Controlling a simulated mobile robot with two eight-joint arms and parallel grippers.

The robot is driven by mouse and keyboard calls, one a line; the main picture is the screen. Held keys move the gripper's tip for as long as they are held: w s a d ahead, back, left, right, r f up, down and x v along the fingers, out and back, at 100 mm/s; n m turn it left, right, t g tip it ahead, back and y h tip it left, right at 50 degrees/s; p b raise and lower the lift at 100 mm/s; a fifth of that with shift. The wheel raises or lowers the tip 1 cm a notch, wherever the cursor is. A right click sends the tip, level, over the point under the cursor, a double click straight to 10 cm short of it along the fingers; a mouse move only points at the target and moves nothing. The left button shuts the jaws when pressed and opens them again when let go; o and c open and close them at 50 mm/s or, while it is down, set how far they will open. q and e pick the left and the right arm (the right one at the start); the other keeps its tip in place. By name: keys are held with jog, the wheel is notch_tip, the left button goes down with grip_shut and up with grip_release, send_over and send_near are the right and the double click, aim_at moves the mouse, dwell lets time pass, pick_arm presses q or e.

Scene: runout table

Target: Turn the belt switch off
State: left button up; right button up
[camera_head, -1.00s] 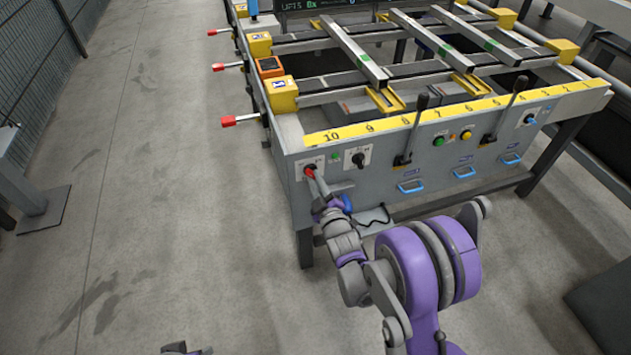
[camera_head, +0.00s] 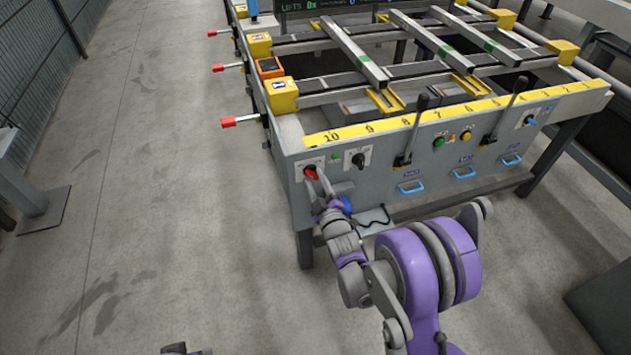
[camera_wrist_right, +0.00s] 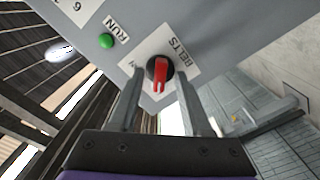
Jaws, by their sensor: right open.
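The belt switch (camera_head: 311,172) is a red rotary knob on a dark round base, at the left end of the grey front panel. In the right wrist view its red handle (camera_wrist_right: 160,75) sits on a white plate reading BELTS, and points toward the bottom of the picture. My right gripper (camera_head: 321,177) is open in front of the panel. In the wrist view its two fingers (camera_wrist_right: 157,95) stand apart on either side of the knob, with a gap to it on each side. Only a small piece of my left arm shows at the bottom edge of the head view.
A green lamp (camera_wrist_right: 106,41) marked RUN is close to the switch. A black rotary switch (camera_head: 358,159), a black lever (camera_head: 411,130) and a blue handle (camera_head: 411,187) are farther right on the panel. Red-tipped rods (camera_head: 229,121) stick out left. The floor (camera_head: 170,200) left is clear.

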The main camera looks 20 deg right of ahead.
jog(key=s, duration=1.1)
jog(key=shift+d, duration=0.15)
jog(key=shift+w, duration=0.1)
jog(key=s+m+g, duration=0.9)
jog(key=s+g, duration=0.4)
jog(key=s, duration=1.2)
pick_arm(q)
notch_tip(320, 180, up, 22)
jog(key=w+t+p, duration=0.1)
jog(key=p, duration=1.8)
jog(key=shift+w, duration=0.35)
pick_arm(e)
notch_tip(320, 180, up, 22)
jog(key=w, duration=0.1)
jog(key=shift+w+f+m+h, duration=0.2)
jog(key=shift+m+h, duration=0.1)
